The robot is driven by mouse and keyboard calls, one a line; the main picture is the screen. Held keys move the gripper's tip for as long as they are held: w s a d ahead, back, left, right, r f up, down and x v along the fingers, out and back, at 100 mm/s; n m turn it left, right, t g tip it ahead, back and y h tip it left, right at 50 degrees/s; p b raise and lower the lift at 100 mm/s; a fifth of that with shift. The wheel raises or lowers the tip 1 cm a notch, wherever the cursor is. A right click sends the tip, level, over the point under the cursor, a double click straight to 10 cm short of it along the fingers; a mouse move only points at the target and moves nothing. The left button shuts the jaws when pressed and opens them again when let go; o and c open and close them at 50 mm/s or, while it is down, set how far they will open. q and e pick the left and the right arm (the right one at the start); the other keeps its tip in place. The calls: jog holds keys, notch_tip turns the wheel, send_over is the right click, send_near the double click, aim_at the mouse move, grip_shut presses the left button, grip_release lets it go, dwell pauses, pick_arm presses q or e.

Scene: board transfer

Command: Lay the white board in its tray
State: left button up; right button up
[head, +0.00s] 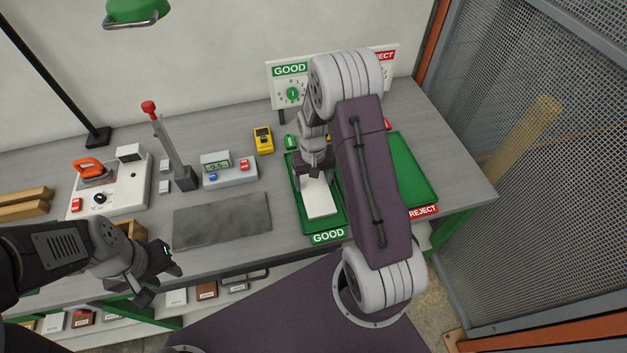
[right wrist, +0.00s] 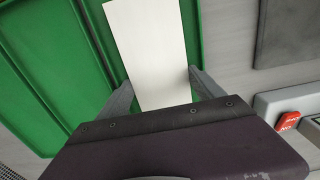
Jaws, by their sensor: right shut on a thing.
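The white board (head: 319,199) is a plain flat rectangle. It is over the green GOOD tray (head: 297,199), inside its outline in the head view; I cannot tell whether it touches the floor of the tray. My right gripper (head: 315,176) is shut on the board's far end in the head view. In the right wrist view the board (right wrist: 148,45) runs between the two fingers (right wrist: 163,92), with green tray (right wrist: 75,60) beside it. My left gripper (head: 165,279) is at the table's front edge, empty, its fingers apart.
The green REJECT tray (head: 413,172) is right of the GOOD tray, partly behind my right arm. A grey mat (head: 222,221) lies bare to the left. A device with a display (head: 230,172), a red-knobbed lever (head: 172,150) and a yellow meter (head: 263,140) stand behind. A mesh fence (head: 540,130) bounds the right.

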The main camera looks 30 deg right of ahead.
jog(key=o, duration=1.6)
notch_tip(320, 180, up, 9)
jog(key=shift+b, duration=0.35)
